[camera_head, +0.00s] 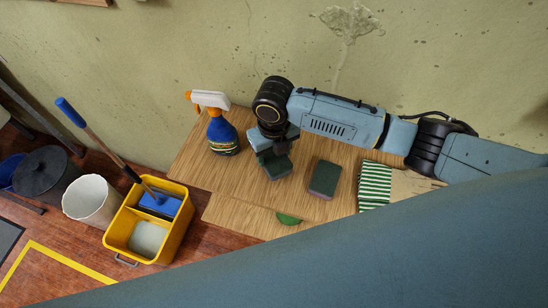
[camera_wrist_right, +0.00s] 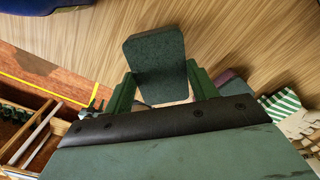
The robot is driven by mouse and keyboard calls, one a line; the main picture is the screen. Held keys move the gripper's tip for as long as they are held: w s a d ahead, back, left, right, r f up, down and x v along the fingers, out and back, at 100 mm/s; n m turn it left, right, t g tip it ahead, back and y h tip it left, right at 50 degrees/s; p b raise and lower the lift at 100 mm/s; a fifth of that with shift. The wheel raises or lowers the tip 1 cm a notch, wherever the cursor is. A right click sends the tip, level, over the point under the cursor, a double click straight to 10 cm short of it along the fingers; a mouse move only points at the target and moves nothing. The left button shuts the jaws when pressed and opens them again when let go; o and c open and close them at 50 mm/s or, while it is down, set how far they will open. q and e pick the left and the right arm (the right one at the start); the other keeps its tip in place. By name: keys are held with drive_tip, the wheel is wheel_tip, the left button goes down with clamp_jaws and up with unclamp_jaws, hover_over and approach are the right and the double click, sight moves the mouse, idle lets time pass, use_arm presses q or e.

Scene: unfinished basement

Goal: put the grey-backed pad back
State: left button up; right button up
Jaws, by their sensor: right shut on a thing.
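My right gripper (camera_head: 274,152) points down over the wooden table and is shut on a dark green pad (camera_head: 278,169). In the right wrist view the same pad (camera_wrist_right: 157,65) sits between the two green fingers of the gripper (camera_wrist_right: 158,88), its dark green face showing. A pale strip shows at its near edge; the rest of its backing is hidden. I cannot tell whether it touches the table. A second dark green pad (camera_head: 324,178) lies flat on the table to the right, apart from the gripper. My left gripper is not in view.
A blue spray bottle (camera_head: 222,134) stands on the table (camera_head: 238,207) left of the gripper. A green-striped cloth (camera_head: 375,186) lies at the right. A green round thing (camera_head: 288,219) is near the front edge. A yellow mop bucket (camera_head: 126,219) stands on the floor, left.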

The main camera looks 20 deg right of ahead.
sight(274, 157)
wheel_tip(274, 157, down, 3)
drive_tip(key=shift+f, duration=0.1)
drive_tip(key=o, duration=0.9)
wheel_tip(274, 157, up, 12)
drive_tip(key=shift+r, duration=0.1)
idle(0.4)
